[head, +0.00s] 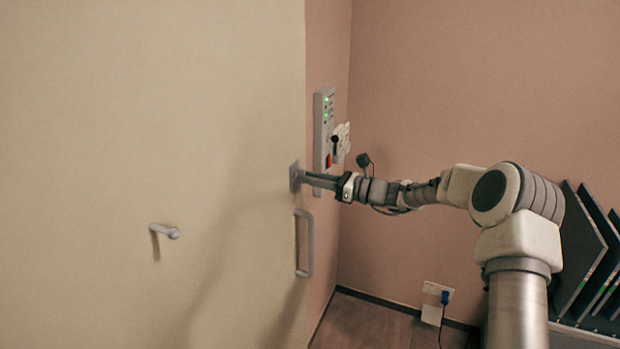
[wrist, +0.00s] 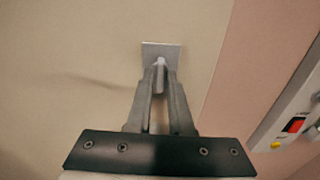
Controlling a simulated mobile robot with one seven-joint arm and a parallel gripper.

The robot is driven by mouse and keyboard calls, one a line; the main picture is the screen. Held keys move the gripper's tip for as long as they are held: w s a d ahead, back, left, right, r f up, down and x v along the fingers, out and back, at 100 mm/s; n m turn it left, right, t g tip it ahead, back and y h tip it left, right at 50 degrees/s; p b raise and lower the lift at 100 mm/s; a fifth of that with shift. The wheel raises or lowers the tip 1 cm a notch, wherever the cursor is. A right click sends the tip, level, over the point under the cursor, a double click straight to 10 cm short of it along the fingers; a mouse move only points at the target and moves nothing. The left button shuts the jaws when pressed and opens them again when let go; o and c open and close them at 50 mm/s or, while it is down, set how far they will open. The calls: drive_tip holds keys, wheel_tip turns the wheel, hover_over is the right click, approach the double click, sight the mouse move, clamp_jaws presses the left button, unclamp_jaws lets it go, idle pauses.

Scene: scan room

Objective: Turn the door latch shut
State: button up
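The door latch is a small light turn-piece (wrist: 160,75) on a square grey plate (wrist: 148,47), fixed to the cream door (head: 150,90) near its right edge. The plate (head: 294,176) also shows in the head view, where my gripper (head: 305,178) hides most of the turn-piece. In the wrist view, the two fingers of my gripper (wrist: 161,78) lie on both sides of the turn-piece, with their tips close to the plate. The fingers appear closed on it, with no clear gap at the sides. The turn-piece looks roughly upright in the wrist view.
A grey D-shaped pull handle (head: 309,245) sits just below the latch. A lever handle (head: 166,231) is farther left on the door. A control panel (head: 323,135) with green lights and a red switch is on the pink wall right of the door. Dark racks (head: 585,255) stand at right.

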drive_tip(key=shift+o, duration=1.4)
drive_tip(key=b+v, duration=0.4)
drive_tip(key=v, duration=1.3)
drive_tip(key=shift+d, duration=0.2)
drive_tip(key=shift+s, duration=0.1)
